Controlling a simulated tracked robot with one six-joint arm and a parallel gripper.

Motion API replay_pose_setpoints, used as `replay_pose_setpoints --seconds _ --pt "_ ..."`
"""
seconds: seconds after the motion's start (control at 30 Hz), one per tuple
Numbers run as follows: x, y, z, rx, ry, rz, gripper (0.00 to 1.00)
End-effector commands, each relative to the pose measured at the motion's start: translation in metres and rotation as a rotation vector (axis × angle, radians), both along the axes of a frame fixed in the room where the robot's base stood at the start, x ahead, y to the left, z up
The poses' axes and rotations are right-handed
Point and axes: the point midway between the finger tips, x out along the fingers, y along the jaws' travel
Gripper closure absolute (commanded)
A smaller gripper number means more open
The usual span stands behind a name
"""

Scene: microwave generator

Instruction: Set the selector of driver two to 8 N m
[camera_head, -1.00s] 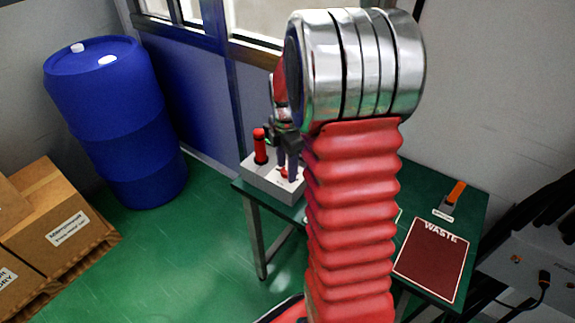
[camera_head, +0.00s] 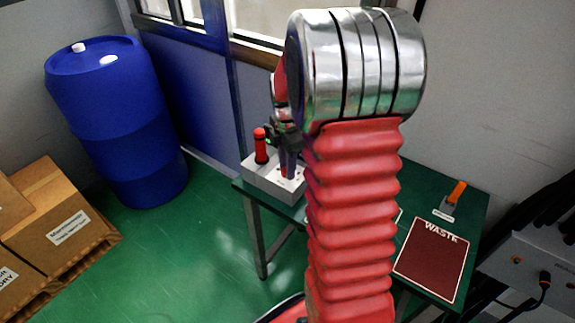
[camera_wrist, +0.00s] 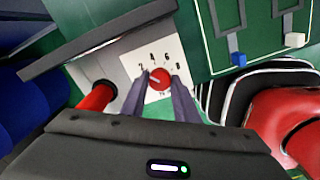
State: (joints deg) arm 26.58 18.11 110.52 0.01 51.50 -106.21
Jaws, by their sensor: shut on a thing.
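The red selector knob (camera_wrist: 161,78) sits on a white dial plate (camera_wrist: 158,50) printed with 2, 4, 6 and 8 in the wrist view. My gripper (camera_wrist: 161,84) is shut on the knob, one dark finger on each side. A small pale mark shows on the knob's left side, toward the 2 side, but its exact setting is hard to read. In the head view my gripper (camera_head: 288,168) reaches down onto the pale box (camera_head: 264,181), and its fingers hide most of the knob.
A red upright driver (camera_head: 260,146) stands in the box, close left of my gripper. The green table (camera_head: 415,180) also bears an orange-handled tool (camera_head: 456,192) and a dark red WASTE mat (camera_head: 432,262). A blue barrel (camera_head: 118,130) and cardboard boxes (camera_head: 50,215) stand at left.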

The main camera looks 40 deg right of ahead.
Motion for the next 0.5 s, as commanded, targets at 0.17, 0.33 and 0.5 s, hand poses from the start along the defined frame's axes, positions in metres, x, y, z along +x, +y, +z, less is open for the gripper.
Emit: replay_pose_setpoints --seconds 0.17,0.33,0.5 --pt "0.002 -0.0009 0.0011 -0.004 -0.006 -0.044 0.95" --pt "0.0021 -0.0008 0.0013 -0.004 -0.007 -0.129 0.95" --pt "0.0022 -0.0008 0.0015 -0.004 -0.007 -0.254 0.95"
